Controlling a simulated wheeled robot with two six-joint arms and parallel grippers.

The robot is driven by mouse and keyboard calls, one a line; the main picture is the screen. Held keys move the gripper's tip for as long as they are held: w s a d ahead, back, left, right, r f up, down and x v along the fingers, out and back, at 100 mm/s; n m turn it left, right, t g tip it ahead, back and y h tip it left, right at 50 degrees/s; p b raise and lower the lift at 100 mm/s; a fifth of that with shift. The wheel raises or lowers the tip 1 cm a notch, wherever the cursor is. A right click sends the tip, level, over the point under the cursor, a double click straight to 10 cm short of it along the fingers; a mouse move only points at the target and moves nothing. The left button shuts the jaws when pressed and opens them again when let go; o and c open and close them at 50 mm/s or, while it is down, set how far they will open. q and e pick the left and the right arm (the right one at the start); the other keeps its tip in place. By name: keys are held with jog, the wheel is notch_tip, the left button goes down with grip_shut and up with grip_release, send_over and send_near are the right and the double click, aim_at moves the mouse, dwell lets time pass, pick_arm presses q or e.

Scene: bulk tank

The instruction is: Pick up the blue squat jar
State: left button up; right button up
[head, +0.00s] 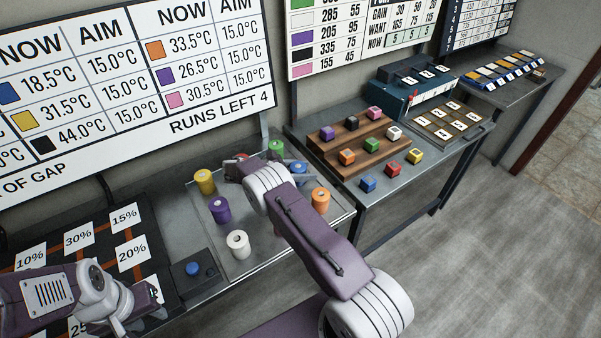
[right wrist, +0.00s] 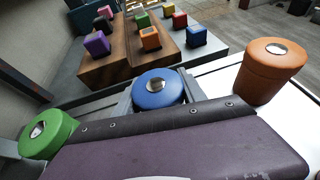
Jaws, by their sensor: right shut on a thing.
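The blue squat jar (right wrist: 157,90) sits between the two fingers of my right gripper (right wrist: 158,96) in the right wrist view, its round lid with a silver knob facing the camera. The fingers press on its sides. In the head view a small part of the blue jar (head: 299,167) shows beyond my right arm, which hides most of the right gripper. My left gripper (head: 152,292) is at the lower left of the head view, above the percent-marked board; its fingers are too unclear to read.
Jars stand around on the tray: green (head: 276,147), orange (head: 320,200), yellow (head: 205,182), purple (head: 219,209) and white (head: 238,244). Green and orange flank the blue jar in the wrist view. A wooden stepped rack (head: 330,155) with cubes stands beyond.

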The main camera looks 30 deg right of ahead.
aim_at(304, 164)
notch_tip(304, 164, up, 4)
jog(key=shift+w+a+f, duration=0.1)
jog(key=shift+w, duration=0.05)
jog(key=s+d+r, duration=0.2)
jog(key=s+r, duration=0.5)
jog(key=s, duration=0.4)
jog(key=shift+s+d+p, duration=0.3)
jog(key=shift+d+p, duration=0.1)
jog(key=shift+p, duration=0.05)
